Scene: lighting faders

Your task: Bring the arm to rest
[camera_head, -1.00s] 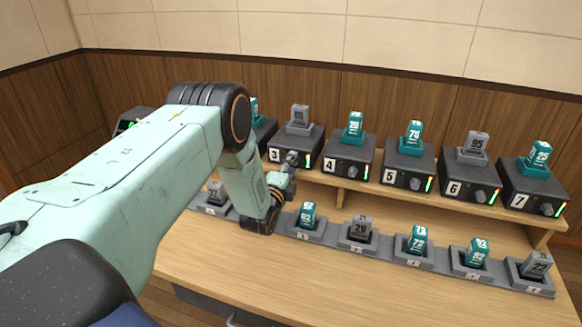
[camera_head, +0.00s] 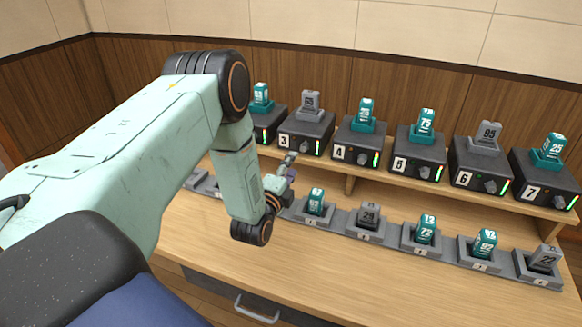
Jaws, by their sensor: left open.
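My left arm comes in from the left and bends down over the desk (camera_head: 250,285). Its gripper (camera_head: 287,165) is small in view, in front of the box marked 3 (camera_head: 305,135) and above the row of holders. It is open, and no object shows in it. The fingers are partly hidden by the wrist, and I cannot tell whether they touch the box or its knob. My right gripper is not in view.
Several black numbered boxes with teal or grey blocks stand on a raised wooden shelf (camera_head: 362,172). Below it, a row of grey holders carries more blocks, such as a teal one (camera_head: 316,201) and a grey one (camera_head: 370,215). The front desktop is clear.

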